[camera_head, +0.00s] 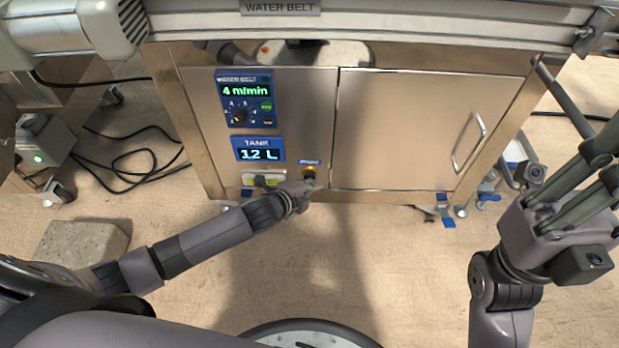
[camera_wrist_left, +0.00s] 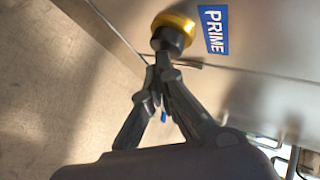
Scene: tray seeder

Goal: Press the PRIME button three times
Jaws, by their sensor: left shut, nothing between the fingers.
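The PRIME button, a yellow ring with a dark centre (camera_wrist_left: 174,32), is on the steel cabinet front beside its blue PRIME label (camera_wrist_left: 213,30). In the head view the button (camera_head: 310,171) is low on the panel, partly hidden by my left gripper (camera_head: 308,183). In the left wrist view my left gripper (camera_wrist_left: 165,58) is shut and empty, its fingertips at the button's dark face. I cannot tell whether they touch it or how far it is pressed. My right gripper (camera_head: 598,170) is at the right edge, away from the cabinet, its fingers partly cut off.
The panel has a WATER BELT display (camera_head: 246,91) reading 4 m/min and a TANK display (camera_head: 258,149) reading 12 L. A cabinet door with a handle (camera_head: 469,142) is to the right. A stone block (camera_head: 80,246) and black cables (camera_head: 125,155) lie on the floor at left.

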